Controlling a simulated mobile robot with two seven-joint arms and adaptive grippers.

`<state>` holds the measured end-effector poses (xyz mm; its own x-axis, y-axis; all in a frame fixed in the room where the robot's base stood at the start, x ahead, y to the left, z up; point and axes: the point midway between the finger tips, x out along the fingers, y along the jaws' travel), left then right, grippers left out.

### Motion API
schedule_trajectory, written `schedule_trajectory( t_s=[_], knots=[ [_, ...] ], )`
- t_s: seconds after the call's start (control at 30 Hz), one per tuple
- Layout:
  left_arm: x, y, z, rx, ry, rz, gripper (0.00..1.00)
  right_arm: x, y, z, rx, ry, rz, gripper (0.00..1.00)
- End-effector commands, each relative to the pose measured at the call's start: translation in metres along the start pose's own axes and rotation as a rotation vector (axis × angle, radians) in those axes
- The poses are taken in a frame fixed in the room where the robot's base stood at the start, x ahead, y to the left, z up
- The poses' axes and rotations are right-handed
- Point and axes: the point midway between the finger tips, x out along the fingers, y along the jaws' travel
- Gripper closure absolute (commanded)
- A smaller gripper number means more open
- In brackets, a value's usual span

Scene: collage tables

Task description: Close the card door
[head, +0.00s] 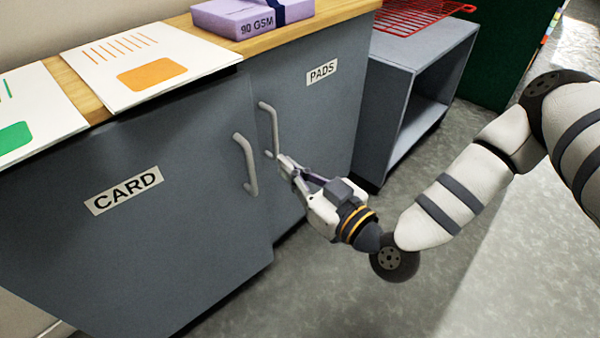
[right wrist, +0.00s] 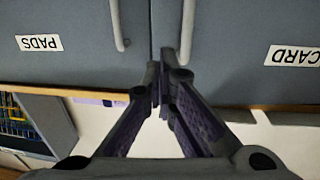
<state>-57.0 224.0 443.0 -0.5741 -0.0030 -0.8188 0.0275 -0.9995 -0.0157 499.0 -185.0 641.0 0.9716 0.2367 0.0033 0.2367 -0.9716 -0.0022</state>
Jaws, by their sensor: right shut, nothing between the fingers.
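The grey card door (head: 190,245), labelled CARD, is on the left of the cabinet in the head view. It looks closed or nearly so; its lower right corner seems slightly proud of the pads door. Its pale bar handle (head: 247,165) is near its right edge. The card door (right wrist: 240,75) also shows on the right of the upside-down right wrist view. My right gripper (head: 286,163) is shut and empty, in front of the doors near both handles. Its fingertips (right wrist: 163,88) overlap the end of the card door's handle (right wrist: 187,35); I cannot tell whether they touch. My left gripper is not in view.
The pads door (head: 310,130) with its own handle (head: 267,125) adjoins on the right. Printed sheets (head: 110,50) and a purple 90 GSM pack (head: 225,22) lie on the wooden top. An open grey shelf unit (head: 400,75) with a red rack (head: 415,12) stands further right. The floor in front is clear.

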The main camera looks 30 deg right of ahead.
Motion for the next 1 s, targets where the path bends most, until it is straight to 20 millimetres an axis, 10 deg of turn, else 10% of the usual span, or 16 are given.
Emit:
schedule_trajectory(
  t_s=[0.4, 1.0],
  knots=[
    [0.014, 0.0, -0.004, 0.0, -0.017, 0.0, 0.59, 0.082, 0.0, 0.002, -0.001, -0.002, 0.001, 1.0],
    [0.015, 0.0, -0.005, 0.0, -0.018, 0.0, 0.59, 0.096, 0.003, 0.001, -0.003, -0.002, 0.004, 1.0]
  ],
)
